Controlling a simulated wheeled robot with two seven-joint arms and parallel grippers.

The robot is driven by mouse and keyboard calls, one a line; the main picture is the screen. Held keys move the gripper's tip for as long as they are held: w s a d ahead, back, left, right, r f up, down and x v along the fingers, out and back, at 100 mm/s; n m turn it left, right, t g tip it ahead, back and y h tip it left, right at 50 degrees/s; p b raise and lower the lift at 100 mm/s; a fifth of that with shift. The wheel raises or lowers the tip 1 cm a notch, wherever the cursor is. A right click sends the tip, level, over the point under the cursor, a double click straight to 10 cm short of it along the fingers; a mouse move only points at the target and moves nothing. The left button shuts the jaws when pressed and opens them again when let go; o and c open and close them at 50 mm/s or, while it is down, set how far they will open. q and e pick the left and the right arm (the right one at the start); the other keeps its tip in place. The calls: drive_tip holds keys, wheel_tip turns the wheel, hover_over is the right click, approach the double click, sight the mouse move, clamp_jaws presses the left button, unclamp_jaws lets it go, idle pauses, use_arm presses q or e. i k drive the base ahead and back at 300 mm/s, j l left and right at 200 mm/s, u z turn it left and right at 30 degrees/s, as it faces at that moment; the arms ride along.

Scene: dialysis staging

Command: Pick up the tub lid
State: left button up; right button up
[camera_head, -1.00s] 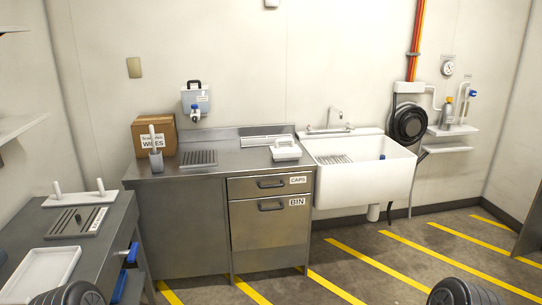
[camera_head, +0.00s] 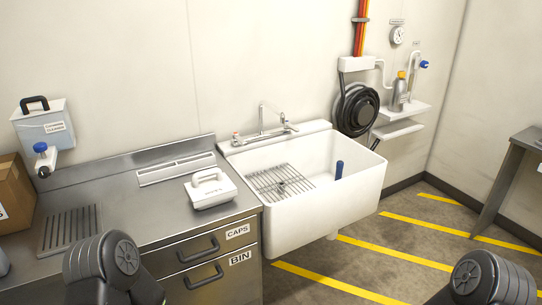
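A small white tub (camera_head: 210,195) stands on the steel counter near its right front corner, left of the sink. The white tub lid (camera_head: 212,185) appears to sit on top of it, with a raised loop handle. At this size I cannot make out the seam between lid and tub. Nothing is touching the lid. Dark joints of my two arms show at the bottom left and bottom right, but neither gripper is in view.
A white sink (camera_head: 320,205) with a wire rack (camera_head: 279,182) and a blue-handled item (camera_head: 339,170) adjoins the counter (camera_head: 140,205). A grooved plate (camera_head: 69,228), a cardboard box (camera_head: 14,195) and a wall dispenser (camera_head: 45,127) are left. Drawers labelled CAPS and BIN are below.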

sight(218, 187)
drive_tip(key=i+j+z, duration=0.7)
drive_tip(key=i+j, duration=0.05)
drive_tip(key=j, duration=0.05)
